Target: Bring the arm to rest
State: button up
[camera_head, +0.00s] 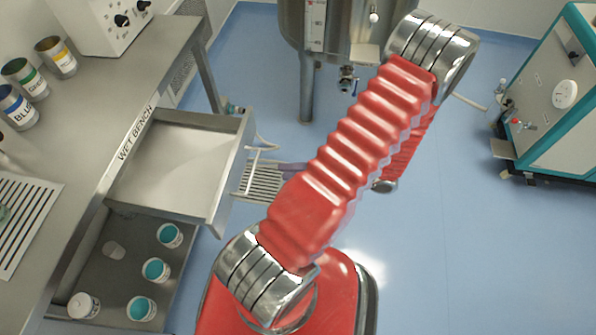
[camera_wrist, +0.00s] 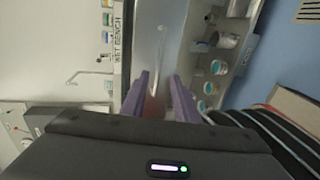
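My arm, with red ridged sleeves and silver joints, rises from my red base and bends at an elbow high in the head view. Its forearm folds back down behind the upper link. My gripper (camera_wrist: 160,82) shows in the wrist view as two purple fingers standing apart. No object is clearly held between them; a blurred reddish patch lies there. In the head view only a bit of purple finger shows left of the red sleeve, near the open drawer (camera_head: 178,160) of the wet bench (camera_head: 133,70). The rest of the gripper is hidden by the arm.
Several teal-topped cups (camera_head: 155,270) stand on the lower shelf under the drawer. Labelled cans (camera_head: 22,75) stand on the bench. A steel tank (camera_head: 330,30) is at the back, and a teal-framed cabinet (camera_head: 555,100) at the right. Blue floor (camera_head: 450,230) between is clear.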

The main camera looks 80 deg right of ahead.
jog(key=shift+v, duration=0.95)
jog(key=w+a+r+n+g+y, duration=0.3)
jog(key=w+a+r+n+g, duration=0.15)
jog(key=w+n, duration=0.45)
jog(key=w+a+r+n+g+y, duration=0.3)
jog(key=w+r+n+g+y, duration=0.25)
jog(key=n, duration=0.65)
jog(key=w+a+r+n+h, duration=0.4)
jog(key=a+r+n, duration=0.6)
jog(key=n, duration=0.6)
jog(key=w+a+r+n+h, duration=0.5)
jog(key=w+a+r+n, duration=0.2)
jog(key=a+n, duration=0.8)
notch_tip(320, 180, up, 3)
jog(key=shift+f+n, duration=0.1)
jog(key=shift+n, duration=0.7)
